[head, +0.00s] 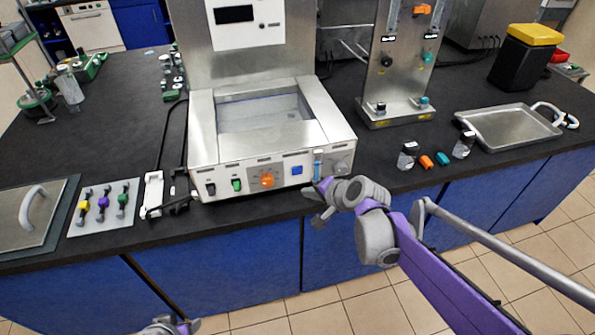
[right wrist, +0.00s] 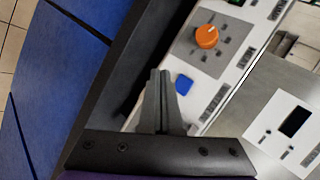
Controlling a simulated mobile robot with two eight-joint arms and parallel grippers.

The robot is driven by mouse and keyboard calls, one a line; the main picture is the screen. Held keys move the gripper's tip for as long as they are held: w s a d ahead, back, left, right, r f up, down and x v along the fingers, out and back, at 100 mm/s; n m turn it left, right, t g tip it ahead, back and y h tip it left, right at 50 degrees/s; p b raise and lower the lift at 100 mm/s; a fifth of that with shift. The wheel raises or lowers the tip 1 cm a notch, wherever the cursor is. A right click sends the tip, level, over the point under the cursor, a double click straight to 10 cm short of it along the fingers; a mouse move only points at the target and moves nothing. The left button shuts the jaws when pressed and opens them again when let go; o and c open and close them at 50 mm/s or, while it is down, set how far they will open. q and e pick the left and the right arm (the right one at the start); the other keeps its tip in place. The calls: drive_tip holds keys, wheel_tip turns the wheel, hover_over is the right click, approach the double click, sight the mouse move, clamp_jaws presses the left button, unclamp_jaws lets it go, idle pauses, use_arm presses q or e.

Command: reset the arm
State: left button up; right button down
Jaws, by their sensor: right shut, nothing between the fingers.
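My right gripper (head: 322,204) is at the front edge of the bench, in front of the right part of the water bath's control panel. Its fingers are together and hold nothing. In the right wrist view the two grey fingers (right wrist: 160,74) lie side by side, with the blue button (right wrist: 183,84) and orange knob (right wrist: 207,36) of the panel beyond them. From the head, my right arm comes in from the lower right. Only a small grey and purple part of my left arm shows at the bottom edge; its gripper cannot be made out.
The steel water bath (head: 203,118) stands right behind the gripper. To the right are small bottles (head: 407,156), an orange piece (head: 426,162), a teal piece (head: 443,158) and a metal tray (head: 488,145). Blue cabinets (head: 340,248) are below the bench; the tiled floor in front is clear.

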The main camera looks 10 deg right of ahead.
idle(0.4)
drive_tip(key=s+d+f+n+g+h, duration=0.1)
drive_tip(key=s+n, duration=0.4)
drive_tip(key=s, duration=0.7)
drive_tip(key=s+d+f+n+g+h, duration=0.1)
drive_tip(key=s+n, duration=0.4)
drive_tip(key=s, duration=0.8)
wheel_tip(320, 180, down, 2)
drive_tip(key=shift+f+n+g+h, duration=0.25)
drive_tip(key=shift+g+h, duration=0.45)
drive_tip(key=shift+h, duration=0.4)
